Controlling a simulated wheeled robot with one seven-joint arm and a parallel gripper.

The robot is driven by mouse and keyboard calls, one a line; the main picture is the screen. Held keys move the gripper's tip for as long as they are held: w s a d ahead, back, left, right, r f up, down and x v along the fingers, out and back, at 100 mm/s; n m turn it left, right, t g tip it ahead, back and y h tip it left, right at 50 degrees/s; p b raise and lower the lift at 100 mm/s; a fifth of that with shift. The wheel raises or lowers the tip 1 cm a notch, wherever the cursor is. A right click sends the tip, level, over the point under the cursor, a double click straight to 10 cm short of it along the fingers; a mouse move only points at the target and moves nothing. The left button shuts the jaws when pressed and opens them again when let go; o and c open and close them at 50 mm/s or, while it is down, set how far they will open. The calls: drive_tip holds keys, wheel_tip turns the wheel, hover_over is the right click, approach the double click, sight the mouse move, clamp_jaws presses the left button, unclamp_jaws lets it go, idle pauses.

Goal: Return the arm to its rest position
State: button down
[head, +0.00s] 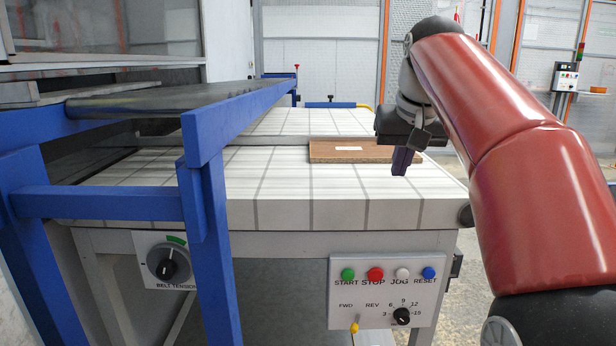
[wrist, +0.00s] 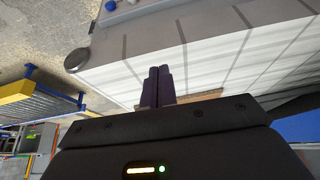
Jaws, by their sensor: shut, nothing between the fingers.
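My gripper (head: 402,161) is at the right side of the white conveyor table, above its near right part. Its two dark purple fingers are together with nothing between them. They also show closed in the wrist view (wrist: 157,86). A brown board (head: 352,150) with a pale label lies flat on the white tiled belt (head: 275,195), just left of and behind my fingers. Its right end is partly hidden by my gripper. In the wrist view only a thin strip of the board (wrist: 208,96) shows beside the fingers. My red arm reaches in from the right.
A blue frame (head: 205,150) with a dark shelf (head: 150,97) stands over the left of the belt. A control panel (head: 388,290) with several buttons is on the table's front, and a belt tension knob (head: 168,263) is further left. Open floor lies to the right.

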drive_tip(key=s+f, duration=2.5)
drive_tip(key=f, duration=0.1)
drive_tip(key=shift+s+a+t, duration=0.25)
drive_tip(key=shift+a+t, duration=0.05)
drive_tip(key=shift+a, duration=0.05)
